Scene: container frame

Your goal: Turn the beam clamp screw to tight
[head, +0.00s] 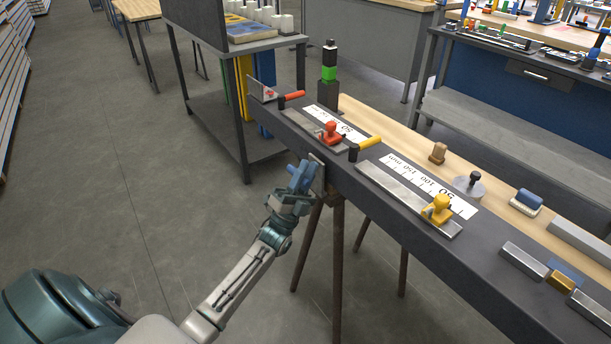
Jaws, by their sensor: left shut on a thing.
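My left gripper (301,179) is at the near side face of the dark beam (400,215), in front of a small grey plate (319,176) standing against that face. Its blue fingers are shut on the beam clamp screw, which the fingers hide. How far the screw is turned cannot be seen. My right gripper is not in view.
On the beam lie rulers, a red-handled tool (292,96), a yellow-handled tool (366,144), a red slider (330,133) and a yellow slider (437,208). Trestle legs (338,265) stand under the beam. A grey shelf table (243,120) stands behind. The floor at left is clear.

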